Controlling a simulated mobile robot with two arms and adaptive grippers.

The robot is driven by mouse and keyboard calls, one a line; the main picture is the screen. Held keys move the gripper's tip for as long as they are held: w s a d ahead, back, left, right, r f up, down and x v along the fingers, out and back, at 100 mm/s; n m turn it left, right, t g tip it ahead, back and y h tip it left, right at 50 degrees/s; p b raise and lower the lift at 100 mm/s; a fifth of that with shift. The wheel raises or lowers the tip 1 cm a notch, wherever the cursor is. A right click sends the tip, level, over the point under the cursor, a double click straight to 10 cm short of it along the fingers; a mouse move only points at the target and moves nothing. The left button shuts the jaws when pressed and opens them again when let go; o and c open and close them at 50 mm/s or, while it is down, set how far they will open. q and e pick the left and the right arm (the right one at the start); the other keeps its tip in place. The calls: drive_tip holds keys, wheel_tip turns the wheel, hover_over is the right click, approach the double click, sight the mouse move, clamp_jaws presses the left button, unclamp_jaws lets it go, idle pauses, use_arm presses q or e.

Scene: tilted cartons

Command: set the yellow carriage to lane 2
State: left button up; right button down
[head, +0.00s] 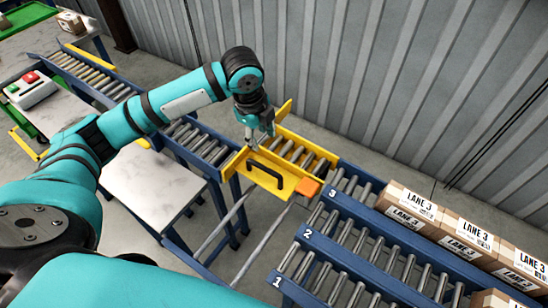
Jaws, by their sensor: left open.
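The yellow carriage (252,173) stands on two rails, with several short rollers on top. It stands level with lane 3, the farthest lane (346,187). A black bar handle (283,180) is on its near face, and an orange block (306,186) is at its right end. Lane 2 (343,232) is the middle lane, nearer than the carriage. My left gripper (253,141) is open and points down above the left part of the carriage, behind the handle. I cannot tell whether it touches the carriage. My right gripper is out of view.
The infeed conveyor (100,78) meets the carriage from the left. Several cartons (466,230) stand on lane 3. A pale table (152,190) is left of the rails; a corrugated wall is behind.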

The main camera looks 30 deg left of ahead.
use_arm(q)
approach(268, 170)
drive_tip(key=f, duration=0.2)
drive_tip(key=w+f, duration=0.1)
drive_tip(key=f, duration=0.2)
drive_tip(key=f+p, duration=0.1)
drive_tip(key=f, duration=0.1)
drive_tip(key=shift+w+d+f, duration=0.1)
drive_tip(key=shift+w+f, duration=0.2)
drive_tip(key=shift+f, duration=0.1)
drive_tip(key=shift+w+f, duration=0.1)
drive_tip(key=shift+f, duration=0.35)
clamp_jaws()
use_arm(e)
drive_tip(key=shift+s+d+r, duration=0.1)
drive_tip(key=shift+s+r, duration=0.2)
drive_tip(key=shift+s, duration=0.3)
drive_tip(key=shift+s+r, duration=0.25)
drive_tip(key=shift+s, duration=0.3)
